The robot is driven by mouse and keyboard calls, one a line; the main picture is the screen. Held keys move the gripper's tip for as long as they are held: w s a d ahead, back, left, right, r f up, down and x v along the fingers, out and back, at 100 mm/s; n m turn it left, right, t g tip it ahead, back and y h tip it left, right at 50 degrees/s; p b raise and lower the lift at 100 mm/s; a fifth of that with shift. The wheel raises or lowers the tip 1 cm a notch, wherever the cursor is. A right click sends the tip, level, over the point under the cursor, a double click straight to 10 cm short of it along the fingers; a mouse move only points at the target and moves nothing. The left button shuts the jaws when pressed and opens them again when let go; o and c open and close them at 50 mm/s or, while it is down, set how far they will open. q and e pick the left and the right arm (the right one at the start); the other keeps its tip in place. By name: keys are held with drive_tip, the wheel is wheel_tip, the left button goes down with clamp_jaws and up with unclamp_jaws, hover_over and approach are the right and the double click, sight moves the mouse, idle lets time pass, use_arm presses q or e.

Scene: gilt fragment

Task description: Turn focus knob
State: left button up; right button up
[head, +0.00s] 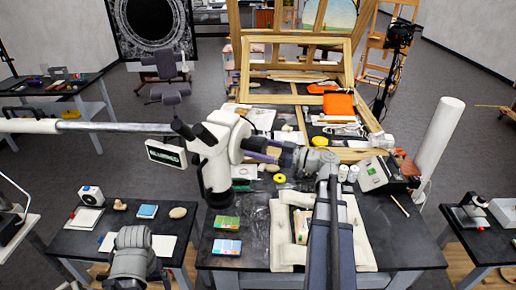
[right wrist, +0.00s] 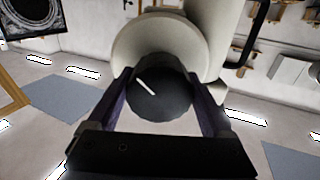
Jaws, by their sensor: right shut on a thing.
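The white stereo microscope (head: 212,160) hangs on a long boom at the centre left of the head view, its eyepieces up and to the left. Its dark focus knob (right wrist: 158,98) faces the right wrist camera and carries one short white mark slanting down to the right. My right gripper (head: 258,153) reaches the microscope's right side. In the right wrist view my right gripper (right wrist: 160,80) has one purple finger on each side of the knob and is shut on it. In the head view the fingers mostly hide the knob. My left gripper does not show.
The boom (head: 95,127) crosses the left side. Below, the dark table (head: 258,255) bears a pale padded frame (head: 284,238), small boxes (head: 227,222) and a yellow roll (head: 279,178). A white roll (head: 438,140) stands at the right. A wooden easel (head: 236,50) stands behind.

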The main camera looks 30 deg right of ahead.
sight(265, 150)
drive_tip(key=shift+c, duration=0.6)
drive_tip(key=shift+m, duration=0.3)
drive_tip(key=shift+a+m, duration=0.1)
drive_tip(key=shift+m, duration=2.5)
drive_tip(key=o, duration=1.2)
drive_tip(key=shift+c, duration=0.2)
drive_tip(key=shift+v, duration=4)
